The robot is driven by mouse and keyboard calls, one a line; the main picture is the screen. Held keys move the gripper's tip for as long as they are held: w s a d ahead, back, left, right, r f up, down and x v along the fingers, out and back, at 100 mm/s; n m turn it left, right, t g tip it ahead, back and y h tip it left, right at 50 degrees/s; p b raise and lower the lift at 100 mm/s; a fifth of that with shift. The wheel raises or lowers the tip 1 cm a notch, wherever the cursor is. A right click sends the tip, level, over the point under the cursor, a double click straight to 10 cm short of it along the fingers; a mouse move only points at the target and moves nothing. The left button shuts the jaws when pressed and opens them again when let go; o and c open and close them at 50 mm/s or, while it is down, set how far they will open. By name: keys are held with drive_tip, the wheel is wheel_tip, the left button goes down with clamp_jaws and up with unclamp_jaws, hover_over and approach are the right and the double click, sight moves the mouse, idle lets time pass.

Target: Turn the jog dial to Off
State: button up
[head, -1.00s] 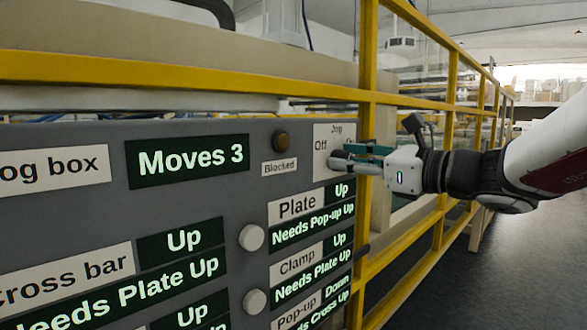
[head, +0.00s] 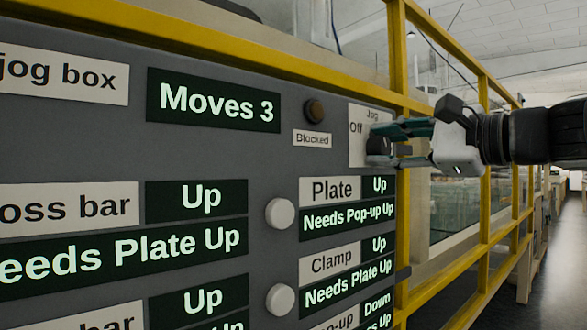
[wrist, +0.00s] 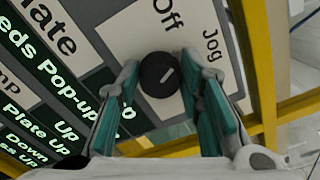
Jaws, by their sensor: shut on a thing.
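The jog dial (head: 378,148) is a round black knob on a pale plate (head: 357,150) at the panel's right edge. The plate reads Off at the left and Jog at the top. In the wrist view the dial (wrist: 158,76) has a short white mark that slants to the upper right, between the directions of the two words. My gripper (head: 384,143) has its teal-padded fingers on either side of the dial and is shut on it. In the head view the fingers hide part of the dial and plate.
A dark Blocked lamp (head: 314,111) is left of the plate. White buttons (head: 280,214) and lit displays (head: 213,100) cover the grey panel. A yellow rail (head: 401,230) runs close beside the panel's right edge. Open floor (head: 540,270) lies to the right.

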drive_tip(key=shift+f+n+b, duration=0.1)
drive_tip(key=shift+n+b, duration=0.7)
drive_tip(key=o, duration=1.1)
drive_tip(key=shift+o, duration=0.2)
drive_tip(key=shift+s, duration=0.1)
drive_tip(key=v, duration=1.1)
drive_tip(key=shift+s+d, duration=0.25)
drive_tip(key=shift+s, duration=0.05)
